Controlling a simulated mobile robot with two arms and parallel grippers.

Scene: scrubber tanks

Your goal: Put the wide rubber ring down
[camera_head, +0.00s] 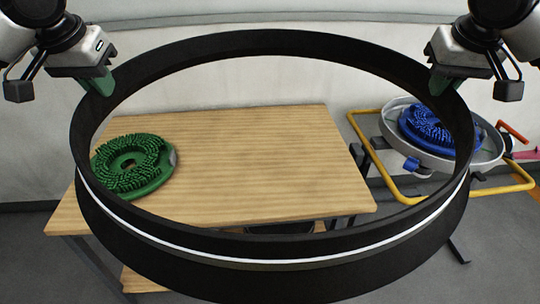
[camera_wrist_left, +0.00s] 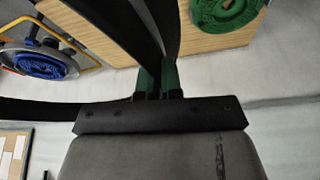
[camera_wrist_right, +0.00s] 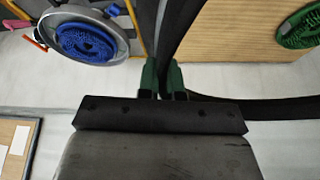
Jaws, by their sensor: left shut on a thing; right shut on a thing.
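The wide rubber ring (camera_head: 270,270) is a large black hoop with a white line around it. It fills most of the head view, held up in front of the wooden table. My left gripper (camera_head: 103,84) is shut on the ring's wall at the left, and the green fingers pinch it in the left wrist view (camera_wrist_left: 158,80). My right gripper (camera_head: 440,82) is shut on the wall at the right, with its green fingers on either side of the band in the right wrist view (camera_wrist_right: 164,78). The ring's near side hides the table's front edge.
The wooden table (camera_head: 250,150) carries a green round brush (camera_head: 130,165) at its left; the rest of its visible top is bare. To the right stands a yellow-framed machine (camera_head: 385,176) with a blue brush (camera_head: 432,130) in a grey round tray (camera_head: 484,155). A pale wall stands behind.

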